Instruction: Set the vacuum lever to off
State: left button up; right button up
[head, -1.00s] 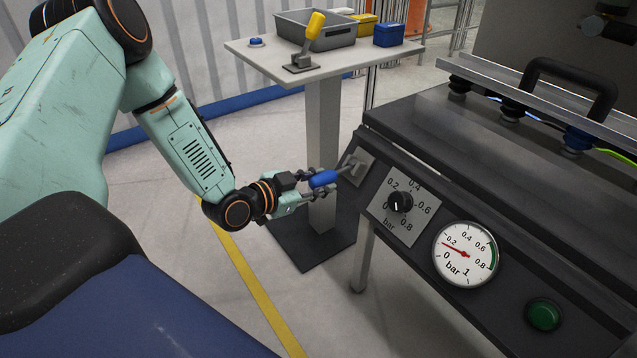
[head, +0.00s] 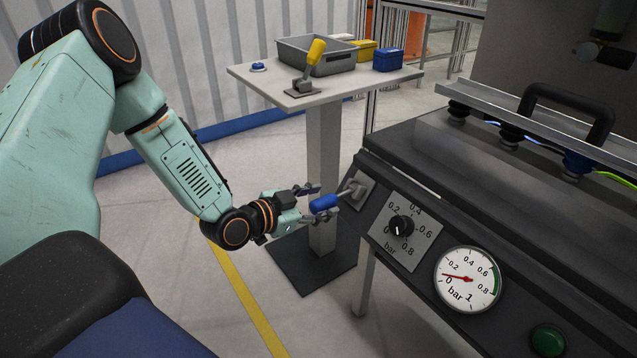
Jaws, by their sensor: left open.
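The vacuum lever has a blue handle (head: 324,203) on a metal rod. It juts out to the left from a grey plate (head: 358,190) at the left end of the dark control panel. My left gripper (head: 312,205) is open at the outer end of the handle, one finger above and one below it. Whether a finger touches the handle cannot be told. The pressure gauge (head: 468,279) has its red needle low, between 0 and 0.2 bar. My right gripper is not in view.
A knob (head: 400,225) with a bar scale sits beside the lever, and a green button (head: 548,340) farther right. A pedestal table (head: 325,95) behind carries a yellow-handled lever (head: 310,65), a grey tray (head: 290,47) and small boxes.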

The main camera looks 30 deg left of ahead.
aim_at(318, 201)
pick_arm(q)
jog(key=shift+d+r, duration=0.1)
jog(key=shift+r, duration=4.2)
jog(key=shift+s, duration=0.15)
